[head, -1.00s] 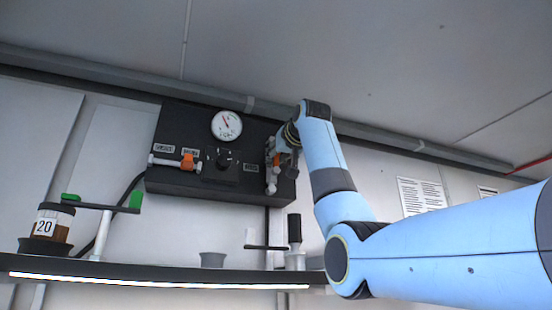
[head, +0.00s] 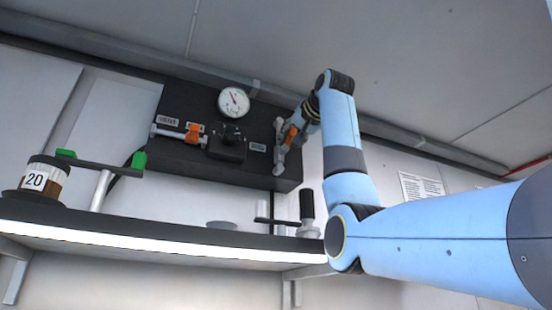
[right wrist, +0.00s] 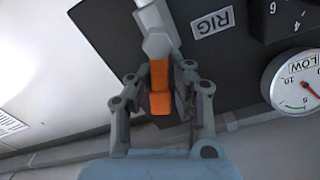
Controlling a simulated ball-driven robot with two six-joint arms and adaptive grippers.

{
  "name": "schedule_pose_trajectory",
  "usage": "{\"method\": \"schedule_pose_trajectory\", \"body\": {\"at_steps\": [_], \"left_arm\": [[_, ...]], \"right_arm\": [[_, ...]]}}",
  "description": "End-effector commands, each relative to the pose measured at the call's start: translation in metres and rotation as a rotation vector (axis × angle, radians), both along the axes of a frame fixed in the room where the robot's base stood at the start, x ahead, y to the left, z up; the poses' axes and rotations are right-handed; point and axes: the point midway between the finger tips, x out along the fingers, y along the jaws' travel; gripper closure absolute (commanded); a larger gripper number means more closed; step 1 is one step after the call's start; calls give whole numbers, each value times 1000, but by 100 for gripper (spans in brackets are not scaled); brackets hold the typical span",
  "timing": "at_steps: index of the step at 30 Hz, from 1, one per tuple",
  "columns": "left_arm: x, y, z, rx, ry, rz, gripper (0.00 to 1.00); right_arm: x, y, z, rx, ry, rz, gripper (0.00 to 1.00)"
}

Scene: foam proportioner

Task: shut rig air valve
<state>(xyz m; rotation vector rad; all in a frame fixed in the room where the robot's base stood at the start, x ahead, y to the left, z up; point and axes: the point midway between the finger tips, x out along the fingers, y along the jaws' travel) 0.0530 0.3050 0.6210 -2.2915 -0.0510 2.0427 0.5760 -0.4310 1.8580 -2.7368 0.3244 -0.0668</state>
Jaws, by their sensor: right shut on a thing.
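The rig air valve has an orange handle (right wrist: 159,88) on a pale grey pipe (right wrist: 157,30), beside a label reading RIG (right wrist: 212,22) in the right wrist view. My right gripper (right wrist: 162,90) is shut on this handle, with one finger on each side of it. In the head view my right gripper (head: 297,128) is at the right end of the black panel (head: 220,173), partly covering the valve. The orange handle (head: 291,134) shows between its fingers. The handle's exact angle to the pipe is hard to tell. My left gripper is not in view.
A second orange-handled valve (head: 193,134), a round gauge (head: 233,101) and a black regulator knob (head: 233,134) are on the panel. Below, a shelf (head: 150,238) bears a jar marked 20 (head: 40,182), a green-ended bar (head: 105,165) and a black-handled crank (head: 307,205).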

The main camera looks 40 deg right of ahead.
Motion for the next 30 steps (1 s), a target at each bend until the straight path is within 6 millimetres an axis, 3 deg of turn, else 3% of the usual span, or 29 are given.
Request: {"method": "schedule_pose_trajectory", "body": {"at_steps": [5, 14, 30], "left_arm": [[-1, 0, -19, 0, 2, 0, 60], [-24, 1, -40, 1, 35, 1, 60], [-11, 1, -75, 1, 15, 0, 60]], "right_arm": [[-8, -6, -7, 162, -35, 1, 100], [-10, -14, -15, 441, -99, 0, 100], [-12, -23, -34, 916, -209, -1, 100]]}}
